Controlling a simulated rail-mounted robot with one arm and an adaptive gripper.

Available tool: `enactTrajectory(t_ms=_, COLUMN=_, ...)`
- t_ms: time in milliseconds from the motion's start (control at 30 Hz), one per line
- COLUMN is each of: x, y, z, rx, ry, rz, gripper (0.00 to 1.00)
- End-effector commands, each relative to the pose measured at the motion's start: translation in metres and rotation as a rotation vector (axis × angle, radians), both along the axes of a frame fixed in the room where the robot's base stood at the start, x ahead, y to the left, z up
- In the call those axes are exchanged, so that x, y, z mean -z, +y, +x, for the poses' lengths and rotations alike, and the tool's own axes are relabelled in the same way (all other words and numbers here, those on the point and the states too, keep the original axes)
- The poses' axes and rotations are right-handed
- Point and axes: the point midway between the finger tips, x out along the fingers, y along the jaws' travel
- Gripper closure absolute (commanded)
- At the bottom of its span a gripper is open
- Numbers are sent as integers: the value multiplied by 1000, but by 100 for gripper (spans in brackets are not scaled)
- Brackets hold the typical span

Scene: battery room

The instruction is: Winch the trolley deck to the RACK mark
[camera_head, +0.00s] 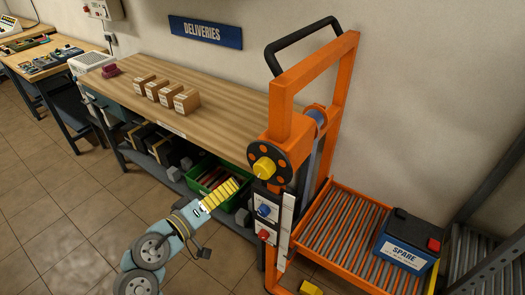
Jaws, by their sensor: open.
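The orange trolley (282,103) stands right of centre with a tall mast and a black push handle. Its winch wheel (270,164) is a dark disc with orange spots and a yellow knob.
A wooden bench (225,95) with several small cartons stands behind, under a DELIVERIES sign (205,32). A green crate (208,178) is on its lower shelf. Blue (264,210) and red (264,235) controls sit beside the strip. A grey roller rack (485,265) stands at the right.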

Motion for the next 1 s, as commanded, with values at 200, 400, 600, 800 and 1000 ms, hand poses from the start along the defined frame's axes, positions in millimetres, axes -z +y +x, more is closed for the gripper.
enactTrajectory(t_ms=200, x=-9, y=10, z=1, rx=-9, ry=185, rz=-218, gripper=17)
enactTrajectory(t_ms=400, x=-6, y=17, z=-2, rx=-23, ry=352, rz=-424, gripper=17)
enactTrajectory(t_ms=600, x=-6, y=21, z=-9, rx=-39, ry=511, rz=-638, gripper=17)
enactTrajectory(t_ms=800, x=-4, y=23, z=-19, rx=-62, ry=668, rz=-864, gripper=17)
enactTrajectory(t_ms=1000, x=-5, y=22, z=-31, rx=-81, ry=817, rz=-1092, gripper=17)
